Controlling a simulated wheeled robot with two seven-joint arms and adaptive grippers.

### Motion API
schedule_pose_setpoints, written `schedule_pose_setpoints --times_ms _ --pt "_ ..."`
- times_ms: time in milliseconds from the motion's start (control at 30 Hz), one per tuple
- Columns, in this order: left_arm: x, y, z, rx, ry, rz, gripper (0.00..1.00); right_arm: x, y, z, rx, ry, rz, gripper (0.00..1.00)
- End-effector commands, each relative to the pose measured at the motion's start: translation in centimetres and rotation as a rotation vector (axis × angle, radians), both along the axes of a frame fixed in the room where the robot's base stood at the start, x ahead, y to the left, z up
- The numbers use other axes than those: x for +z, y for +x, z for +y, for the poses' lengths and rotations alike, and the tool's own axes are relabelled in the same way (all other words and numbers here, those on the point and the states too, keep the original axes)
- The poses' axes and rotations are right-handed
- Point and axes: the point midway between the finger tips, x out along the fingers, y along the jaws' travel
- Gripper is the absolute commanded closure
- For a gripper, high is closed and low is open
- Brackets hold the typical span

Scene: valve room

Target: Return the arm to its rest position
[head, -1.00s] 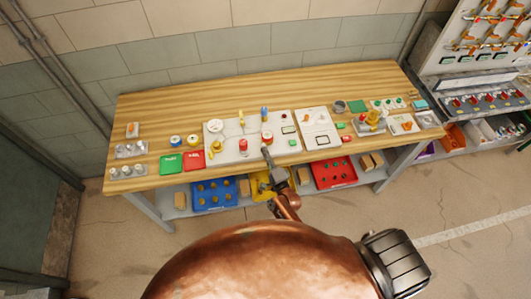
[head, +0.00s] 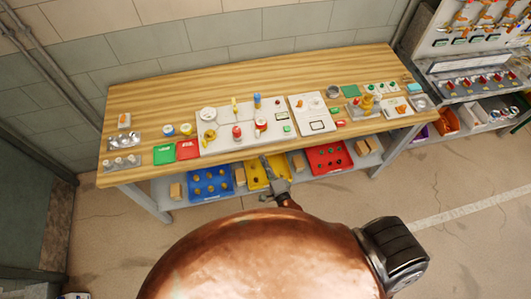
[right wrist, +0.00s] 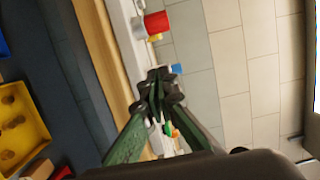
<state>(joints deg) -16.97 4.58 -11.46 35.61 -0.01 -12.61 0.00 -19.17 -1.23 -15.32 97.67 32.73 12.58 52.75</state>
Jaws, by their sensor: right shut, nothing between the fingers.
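My right gripper (head: 265,163) is just in front of the wooden table's (head: 345,75) front edge in the head view, below the white board (head: 216,140) and over the yellow bin (head: 256,178). In the right wrist view, its dark green fingers (right wrist: 157,90) meet at the tips, shut and empty. The table edge runs beside the fingers there, with a red knob (right wrist: 157,24) beyond them. The fingers are apart from the red knob. My left gripper is not in view.
Blue (head: 211,186) and red (head: 328,157) bins stand on the lower shelf. Green (head: 164,154) and red (head: 188,150) plates lie left of the board. A valve rack (head: 480,75) stands at the right. The floor in front of the table looks clear.

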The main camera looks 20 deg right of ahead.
Motion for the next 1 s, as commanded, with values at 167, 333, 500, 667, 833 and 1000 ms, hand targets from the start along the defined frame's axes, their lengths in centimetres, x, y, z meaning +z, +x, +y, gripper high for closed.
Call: schedule_pose_setpoints --times_ms 167,333,500,667,833,1000 --pt "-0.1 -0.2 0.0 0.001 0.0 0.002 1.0 0.1 -0.6 0.3 -0.002 0.0 -0.002 1.0" --pt "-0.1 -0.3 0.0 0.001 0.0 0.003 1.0 0.1 -0.6 0.3 -0.002 -0.001 -0.001 1.0" --pt "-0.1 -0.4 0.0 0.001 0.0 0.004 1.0 0.1 -0.6 0.2 -0.003 0.0 -0.001 1.0" --pt "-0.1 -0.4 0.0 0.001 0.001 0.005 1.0 0.1 -0.6 0.2 -0.003 -0.001 -0.001 1.0" --pt "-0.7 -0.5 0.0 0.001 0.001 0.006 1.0 -2.8 -1.1 0.3 0.012 -0.054 0.042 1.0" --pt "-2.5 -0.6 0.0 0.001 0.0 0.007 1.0 -12.7 -3.5 0.3 0.082 -0.259 0.197 1.0"
